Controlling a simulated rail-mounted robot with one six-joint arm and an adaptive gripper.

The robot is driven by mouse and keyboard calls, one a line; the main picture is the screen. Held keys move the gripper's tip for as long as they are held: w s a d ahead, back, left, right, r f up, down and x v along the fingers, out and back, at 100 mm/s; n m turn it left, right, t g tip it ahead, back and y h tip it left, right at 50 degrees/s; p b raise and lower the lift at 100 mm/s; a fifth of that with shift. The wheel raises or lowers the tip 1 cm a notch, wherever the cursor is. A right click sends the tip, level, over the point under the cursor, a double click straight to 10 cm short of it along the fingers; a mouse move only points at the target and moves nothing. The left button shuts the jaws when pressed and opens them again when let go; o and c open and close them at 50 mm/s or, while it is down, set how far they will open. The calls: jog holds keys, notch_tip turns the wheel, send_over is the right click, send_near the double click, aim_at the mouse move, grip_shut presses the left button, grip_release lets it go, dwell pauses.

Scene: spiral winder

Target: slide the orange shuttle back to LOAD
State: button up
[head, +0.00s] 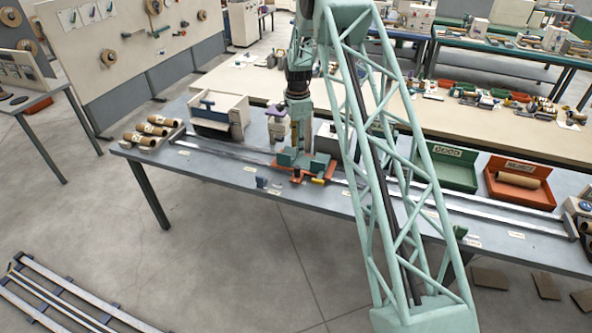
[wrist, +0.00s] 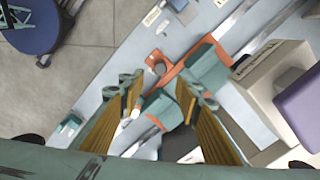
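The orange shuttle (head: 283,170) with teal blocks on top sits on the long rail (head: 480,212) along the grey-blue bench, left of the bench's middle. It also shows in the wrist view (wrist: 175,72), below my fingers. My gripper (head: 297,150) is low over the shuttle, pointing down. In the wrist view the two fingers (wrist: 163,88) with yellow-brown pads stand apart, with part of a teal block visible between them. I cannot tell whether the fingers touch the shuttle. Small labels lie along the bench's front, but LOAD is not readable.
Several cardboard tubes (head: 151,130) lie at the bench's left end. A white box-like machine (head: 219,118) and a purple-topped unit (head: 277,120) stand behind the rail. A green bin (head: 455,168) and a red bin (head: 520,185) stand at the right. The rail's right stretch looks clear.

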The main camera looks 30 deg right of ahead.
aim_at(297, 167)
jog(key=shift+f+p, duration=1.05)
jog(key=shift+f, duration=5.8)
jog(key=shift+w+a, duration=0.1)
grip_shut()
